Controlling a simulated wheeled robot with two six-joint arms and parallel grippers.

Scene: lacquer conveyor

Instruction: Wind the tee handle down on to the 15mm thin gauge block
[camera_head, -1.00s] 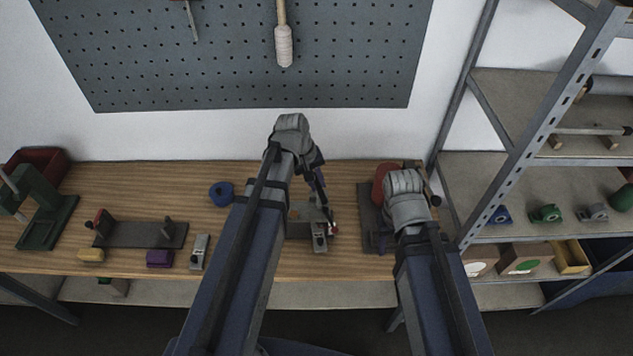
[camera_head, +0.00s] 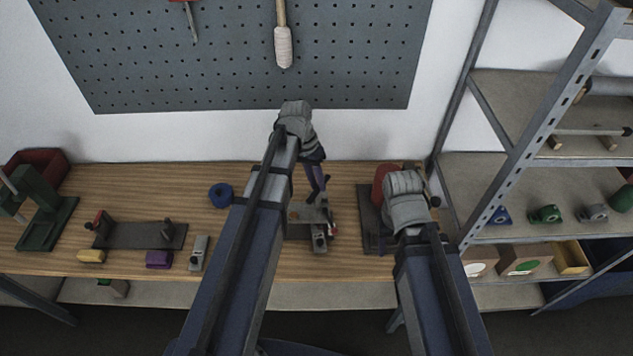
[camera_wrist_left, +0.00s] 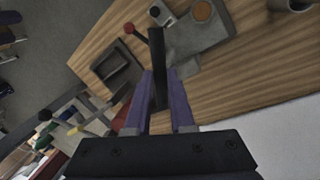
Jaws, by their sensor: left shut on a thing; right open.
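My left gripper (camera_head: 317,194) is over the grey fixture (camera_head: 300,217) at the middle of the bench. In the left wrist view its purple fingers (camera_wrist_left: 164,97) are shut on a dark bar, apparently the tee handle (camera_wrist_left: 157,50). The bar stands out beyond the fingertips, above the grey fixture plate (camera_wrist_left: 202,38). A small grey block with a round hole (camera_head: 320,243) is at the fixture's front. I cannot tell which piece is the 15mm thin gauge block. My right arm's wrist (camera_head: 405,205) is at the right; its open fingers are mostly hidden behind it.
A dark stand with a red part (camera_head: 381,178) is beside my right wrist. A blue roll (camera_head: 221,195) lies left of my left arm. A dark fixture plate (camera_head: 140,236), yellow block (camera_head: 91,256) and purple block (camera_head: 159,259) are further left.

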